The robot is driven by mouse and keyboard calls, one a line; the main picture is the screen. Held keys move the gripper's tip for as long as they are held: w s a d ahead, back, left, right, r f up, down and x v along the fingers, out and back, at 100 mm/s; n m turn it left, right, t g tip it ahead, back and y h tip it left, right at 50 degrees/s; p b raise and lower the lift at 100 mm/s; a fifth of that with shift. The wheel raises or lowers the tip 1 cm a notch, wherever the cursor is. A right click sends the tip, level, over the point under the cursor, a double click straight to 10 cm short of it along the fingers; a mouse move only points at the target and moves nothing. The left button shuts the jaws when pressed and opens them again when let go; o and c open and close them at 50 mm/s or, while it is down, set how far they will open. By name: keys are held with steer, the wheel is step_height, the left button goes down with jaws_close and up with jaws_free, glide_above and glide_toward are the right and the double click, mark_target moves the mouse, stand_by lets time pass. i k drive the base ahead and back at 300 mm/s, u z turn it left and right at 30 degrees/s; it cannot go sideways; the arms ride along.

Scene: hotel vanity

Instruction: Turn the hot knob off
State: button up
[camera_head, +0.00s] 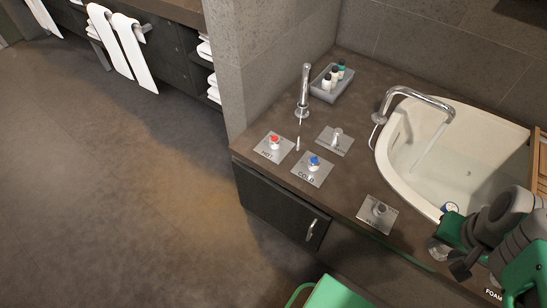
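The hot knob (275,142) has a red top and stands on a square grey plate (262,150) marked HOT, near the counter's left front corner. The cold knob (314,162), with a blue top, stands on a similar plate to its right. My gripper (462,268) is at the lower right edge, beside the basin's near side, well away from the hot knob. Green and grey arm parts crowd it, so its fingers are hard to make out. The knob's turn angle is too small to read.
A chrome spout (418,94) reaches over the white basin (395,178). A tall chrome post (304,95), a plated fitting (336,140) and a tray (324,91) of small bottles stand near the hot knob. Another plated knob (379,210) sits nearer me. Floor is open at left.

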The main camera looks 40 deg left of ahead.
mark_target(275, 140)
steer(key=k, duration=0.15)
steer(key=u, duration=1.6)
steer(key=i, duration=0.5)
steer(key=z, duration=0.05)
